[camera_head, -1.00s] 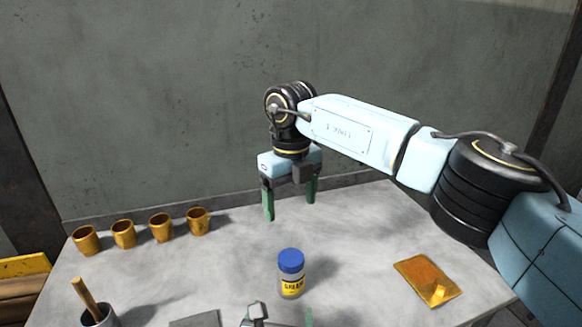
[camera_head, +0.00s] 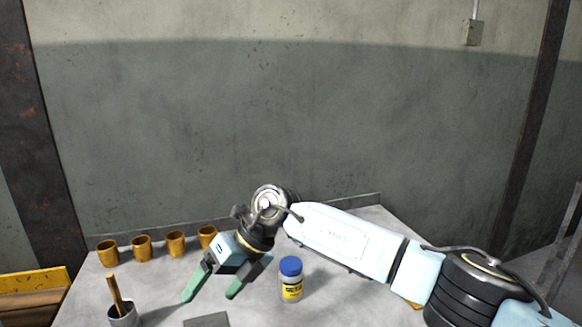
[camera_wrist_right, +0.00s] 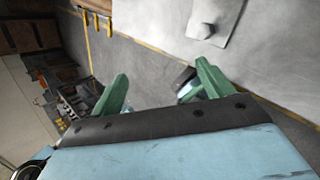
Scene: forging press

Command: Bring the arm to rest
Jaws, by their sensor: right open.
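My right arm comes in from the right in the head view, over the grey table (camera_head: 350,296). My right gripper (camera_head: 212,290) is tilted down and to the left, above the table's left part. Its green fingers are spread apart with nothing between them. In the right wrist view the two green fingertips (camera_wrist_right: 160,82) are also apart and empty. The gripper is left of the blue-capped jar (camera_head: 291,280) and does not appear to touch it. My left gripper does not show clearly in the current head view.
Several orange-brown cups (camera_head: 142,248) stand in a row at the back left. A grey pot (camera_head: 124,318) holding a wooden-handled tool is at the front left. A flat grey plate (camera_head: 207,320) lies at the front edge. A low ledge runs along the table's back.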

